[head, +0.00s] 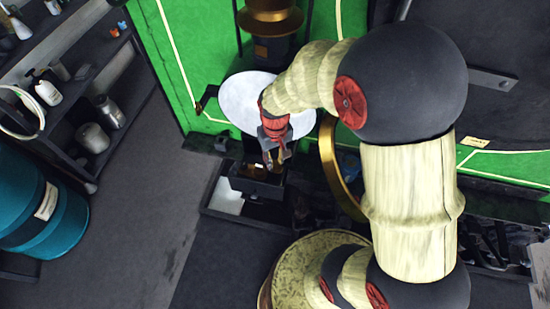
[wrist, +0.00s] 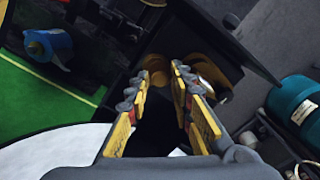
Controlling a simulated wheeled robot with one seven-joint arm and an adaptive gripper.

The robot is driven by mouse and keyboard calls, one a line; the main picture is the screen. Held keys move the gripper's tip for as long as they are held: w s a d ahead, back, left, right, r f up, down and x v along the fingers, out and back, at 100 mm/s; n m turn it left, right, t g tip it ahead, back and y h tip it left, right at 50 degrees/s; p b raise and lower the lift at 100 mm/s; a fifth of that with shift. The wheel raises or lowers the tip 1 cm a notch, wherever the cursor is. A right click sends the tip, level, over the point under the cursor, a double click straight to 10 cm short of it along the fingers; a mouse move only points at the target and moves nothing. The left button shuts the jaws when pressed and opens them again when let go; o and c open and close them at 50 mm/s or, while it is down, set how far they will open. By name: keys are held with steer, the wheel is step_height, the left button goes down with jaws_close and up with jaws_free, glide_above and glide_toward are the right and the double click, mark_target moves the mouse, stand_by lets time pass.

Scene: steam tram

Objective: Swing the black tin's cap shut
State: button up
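My gripper (head: 275,158) points down over a black box-like tin (head: 257,187) on the dark ledge in the head view. In the wrist view my gripper (wrist: 157,78) has its two yellow-padded fingers apart, with nothing between them. The black tin (wrist: 222,62) appears just beyond the fingertips, with brass-coloured round shapes at its opening. A thin dark flap (wrist: 246,50) stands out along its right side and looks like the open cap. The fingers hide part of the tin, and I cannot tell whether they touch it.
A white round disc (head: 238,103) lies against the green panel (head: 203,45) behind my gripper. A brass ring (head: 330,160) stands to the right. Shelves with bottles (head: 48,92) and a teal drum (head: 45,212) are at left. The grey floor (head: 135,220) between is clear.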

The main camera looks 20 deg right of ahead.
steer(key=shift+c, duration=1.2)
jaws_close()
steer(key=shift+s+d+n+b, duration=0.2)
steer(key=shift+n+b, duration=0.15)
steer(key=shift+n, duration=0.45)
steer(key=shift+s+d+n+b, duration=0.15)
steer(key=shift+n+b, duration=0.15)
steer(key=shift+n, duration=0.5)
steer(key=shift+o, duration=1.2)
jaws_free()
